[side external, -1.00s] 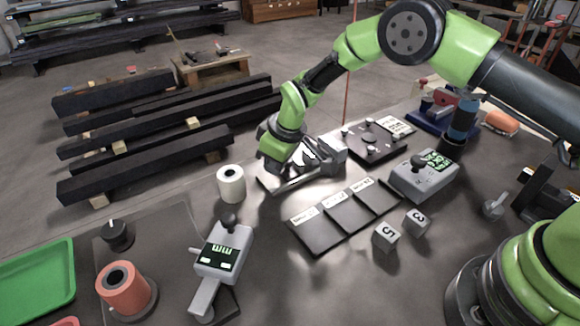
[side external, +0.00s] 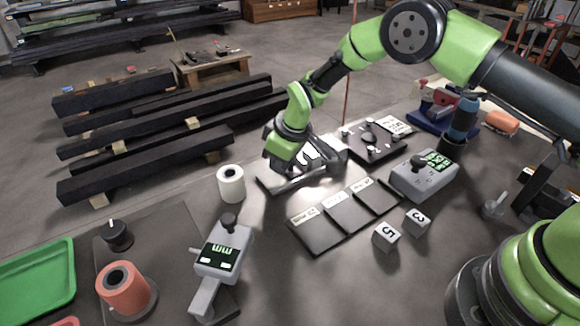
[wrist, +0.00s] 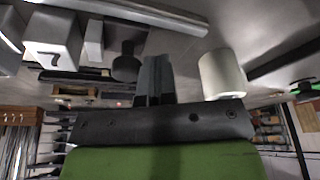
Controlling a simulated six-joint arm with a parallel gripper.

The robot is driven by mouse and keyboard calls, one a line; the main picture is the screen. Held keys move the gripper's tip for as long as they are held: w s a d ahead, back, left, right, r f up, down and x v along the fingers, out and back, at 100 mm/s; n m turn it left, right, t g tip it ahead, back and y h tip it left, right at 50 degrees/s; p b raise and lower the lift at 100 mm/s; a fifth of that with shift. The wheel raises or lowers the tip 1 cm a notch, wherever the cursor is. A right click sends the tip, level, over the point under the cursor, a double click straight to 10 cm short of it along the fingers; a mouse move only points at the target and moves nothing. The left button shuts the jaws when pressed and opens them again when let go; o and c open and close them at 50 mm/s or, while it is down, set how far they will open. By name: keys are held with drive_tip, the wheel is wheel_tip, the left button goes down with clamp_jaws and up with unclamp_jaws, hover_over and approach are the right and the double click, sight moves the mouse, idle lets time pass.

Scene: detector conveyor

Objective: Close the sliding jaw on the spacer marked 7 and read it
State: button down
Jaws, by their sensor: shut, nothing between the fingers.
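The spacer marked 7 (wrist: 52,42) is a pale block at the upper left of the wrist view. A narrow pale block (wrist: 94,40), apparently the sliding jaw, stands just right of it; I cannot tell whether they touch. A black knob (wrist: 127,66) is right of that block. My gripper (wrist: 155,78) is shut and empty, its fingers just right of the knob; contact is unclear. In the side external view my gripper (side external: 283,158) is low over a grey metal slide base (side external: 275,184) and hides the spacer and most of the jaw.
A white roll (side external: 231,183) stands left of my gripper. A tray with three compartments (side external: 332,234) lies in front, with cubes marked 5 (side external: 386,236) and 3 (side external: 417,222) beside it. A grey display box (side external: 425,178) and a black panel (side external: 368,150) are to the right.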

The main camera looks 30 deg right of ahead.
drive_tip(key=shift+d, duration=1.45)
idle(0.4)
drive_tip(key=shift+a, duration=0.25)
drive_tip(key=shift+a, duration=0.45)
wheel_tip(320, 180, up, 7)
idle(0.6)
wheel_tip(320, 180, up, 10)
drive_tip(key=m+t, duration=0.1)
drive_tip(key=m, duration=0.1)
hover_over(303, 181)
drive_tip(key=s+d+r+m+t, duration=0.1)
drive_tip(key=s+d+r+m, duration=0.15)
drive_tip(key=s+r, duration=0.6)
drive_tip(key=s+d+r+m+t, duration=0.1)
drive_tip(key=s+m, duration=0.1)
drive_tip(key=s, duration=0.7)
drive_tip(key=s+d+r+m+t, duration=0.1)
drive_tip(key=s+m, duration=0.2)
drive_tip(key=s, duration=0.5)
drive_tip(key=shift+s+r, duration=0.35)
